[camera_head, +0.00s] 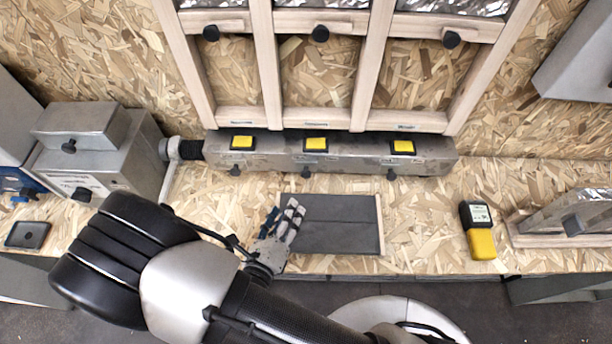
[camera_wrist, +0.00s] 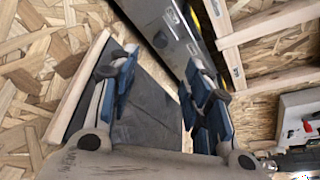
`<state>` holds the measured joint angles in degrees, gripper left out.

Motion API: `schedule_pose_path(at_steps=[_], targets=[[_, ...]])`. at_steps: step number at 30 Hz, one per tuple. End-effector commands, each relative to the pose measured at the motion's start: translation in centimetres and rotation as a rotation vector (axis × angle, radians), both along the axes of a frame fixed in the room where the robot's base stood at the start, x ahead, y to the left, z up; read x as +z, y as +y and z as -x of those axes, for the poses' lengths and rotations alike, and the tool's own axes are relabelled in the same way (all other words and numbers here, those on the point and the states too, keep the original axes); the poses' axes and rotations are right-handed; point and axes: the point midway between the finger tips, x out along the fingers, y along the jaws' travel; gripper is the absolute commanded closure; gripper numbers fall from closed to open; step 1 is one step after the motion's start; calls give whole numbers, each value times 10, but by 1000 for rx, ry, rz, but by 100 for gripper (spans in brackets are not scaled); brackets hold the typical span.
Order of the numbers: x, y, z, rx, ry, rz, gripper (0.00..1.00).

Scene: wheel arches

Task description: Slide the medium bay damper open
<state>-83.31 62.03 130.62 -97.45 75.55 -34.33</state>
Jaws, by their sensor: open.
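A wooden frame with three bays (camera_head: 318,75) stands at the back. Each bay has a light bar at its top with a black knob; the middle one (camera_head: 320,33) hangs above its opening. Silver sheet shows behind the bars. Small labels on the bottom rail are too small to read, so I cannot tell which bay is the medium one. Below runs a grey metal duct (camera_head: 350,153) with three yellow-topped blocks and three small dark knobs. My gripper (camera_head: 285,215) is open and empty, over the left part of a dark grey panel (camera_head: 338,235). In the wrist view its spread blue fingers (camera_wrist: 160,70) frame the panel.
A yellow and black handheld device (camera_head: 480,230) lies right of the panel. A grey metal box (camera_head: 90,160) stands left, with a round fitting (camera_head: 172,151) beside the duct. A metal piece on wood (camera_head: 575,215) sits far right. Bare board lies between panel and device.

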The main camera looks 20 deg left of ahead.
Motion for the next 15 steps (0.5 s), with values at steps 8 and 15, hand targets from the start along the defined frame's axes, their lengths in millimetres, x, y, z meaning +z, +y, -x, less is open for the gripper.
schedule_pose_path(at_steps=[8, 15], targets=[[-19, -6, -61, -11, -1, -2, 55], [-32, -7, -108, -9, -1, -4, 55]])
